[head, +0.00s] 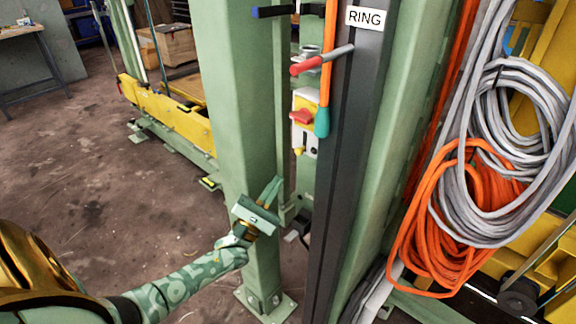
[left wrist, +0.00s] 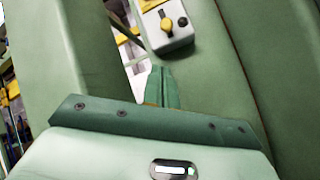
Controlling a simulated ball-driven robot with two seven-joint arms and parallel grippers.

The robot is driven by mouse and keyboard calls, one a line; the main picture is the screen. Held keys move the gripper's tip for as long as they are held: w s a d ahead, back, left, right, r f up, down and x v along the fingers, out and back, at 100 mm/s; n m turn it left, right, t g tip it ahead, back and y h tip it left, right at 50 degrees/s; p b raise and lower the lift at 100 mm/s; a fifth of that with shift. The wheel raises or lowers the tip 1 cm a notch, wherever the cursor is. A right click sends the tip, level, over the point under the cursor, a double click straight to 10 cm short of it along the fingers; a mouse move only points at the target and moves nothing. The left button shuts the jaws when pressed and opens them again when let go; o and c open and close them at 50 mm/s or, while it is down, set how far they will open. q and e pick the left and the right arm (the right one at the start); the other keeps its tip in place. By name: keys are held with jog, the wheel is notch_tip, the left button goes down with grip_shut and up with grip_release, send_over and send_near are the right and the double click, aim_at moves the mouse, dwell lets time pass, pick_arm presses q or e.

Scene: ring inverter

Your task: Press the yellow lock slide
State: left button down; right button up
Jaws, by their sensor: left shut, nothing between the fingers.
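The yellow lock slide (head: 299,151) is a small yellow piece low on a pale switch box (head: 311,140). Above it on the box is a red rotary handle (head: 302,116) on a yellow plate. In the left wrist view the yellow lock slide (left wrist: 166,25) shows near the top, with a black round button (left wrist: 183,21) beside it. My left gripper (head: 272,188) is shut and empty, below and left of the box in the head view, apart from it. Its closed fingers (left wrist: 163,84) point up toward the box in the left wrist view. My right gripper is not in view.
A thick green post (head: 240,90) stands just left of the box, close to my left gripper. A dark rail with a RING sign (head: 365,18) stands to the right. A red-handled lever (head: 320,60) sticks out above the box. Orange and grey cables (head: 455,190) hang at right.

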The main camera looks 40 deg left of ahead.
aim_at(301, 150)
pick_arm(q)
jog(key=shift+w+d+r+p, duration=0.15)
jog(key=shift+w+d+r, duration=0.3)
jog(key=shift+r, duration=0.4)
jog(key=shift+w+d+r+p, duration=0.1)
jog(key=shift+w+d+r, duration=0.15)
jog(key=shift+w+r, duration=0.5)
jog(key=shift+w+d+r+p, duration=0.15)
jog(key=shift+w+d+r, duration=0.2)
jog(key=shift+r, duration=0.65)
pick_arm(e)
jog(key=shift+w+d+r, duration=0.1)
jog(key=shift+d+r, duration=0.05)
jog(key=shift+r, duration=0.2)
pick_arm(q)
jog(key=shift+s, duration=0.1)
